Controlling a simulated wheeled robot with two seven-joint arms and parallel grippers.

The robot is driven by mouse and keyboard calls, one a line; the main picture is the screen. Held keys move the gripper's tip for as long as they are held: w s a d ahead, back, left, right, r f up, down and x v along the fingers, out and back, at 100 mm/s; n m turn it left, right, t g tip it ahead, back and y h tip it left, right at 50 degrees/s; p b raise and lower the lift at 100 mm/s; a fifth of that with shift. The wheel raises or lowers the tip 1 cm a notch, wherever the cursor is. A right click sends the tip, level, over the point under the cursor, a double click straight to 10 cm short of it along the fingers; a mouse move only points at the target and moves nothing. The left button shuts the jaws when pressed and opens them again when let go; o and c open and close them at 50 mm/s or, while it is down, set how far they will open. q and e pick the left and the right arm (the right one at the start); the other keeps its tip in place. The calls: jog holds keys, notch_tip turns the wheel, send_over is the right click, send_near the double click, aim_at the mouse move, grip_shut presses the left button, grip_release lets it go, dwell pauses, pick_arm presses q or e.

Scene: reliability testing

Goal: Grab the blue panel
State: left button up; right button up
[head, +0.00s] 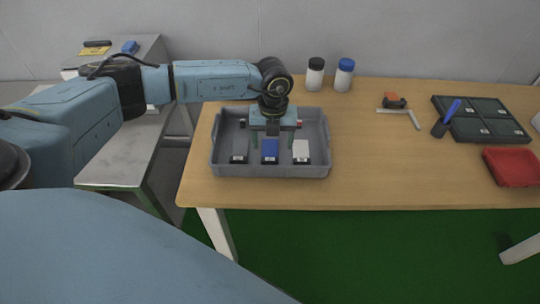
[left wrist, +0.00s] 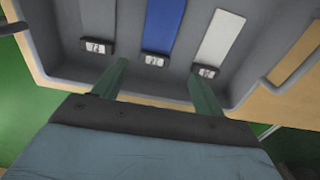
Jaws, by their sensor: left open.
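The blue panel (head: 270,150) stands in the middle of a grey bin (head: 228,171), between a dark grey panel (head: 239,152) and a white panel (head: 301,150). In the left wrist view the blue panel (left wrist: 163,24) shows with a small label at its end, flanked by the grey panel (left wrist: 97,20) and the white panel (left wrist: 220,36). My left gripper (head: 270,142) is over the bin, its fingers spread to either side of the blue panel. It is open and holds nothing. Whether a finger touches the panel cannot be told. My right gripper is not in view.
Two jars, black-lidded (head: 315,74) and blue-lidded (head: 344,75), stand behind the bin. The wooden table (head: 390,170) is clear between bin and red tray.

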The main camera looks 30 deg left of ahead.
aim_at(270, 158)
pick_arm(q)
jog(key=f, duration=0.5)
jog(key=shift+s+a+f+b, duration=0.25)
jog(key=shift+s+f+b, duration=0.05)
jog(key=shift+b, duration=0.05)
jog(key=shift+c, duration=0.3)
jog(key=c, duration=1)
jog(key=shift+r, duration=0.15)
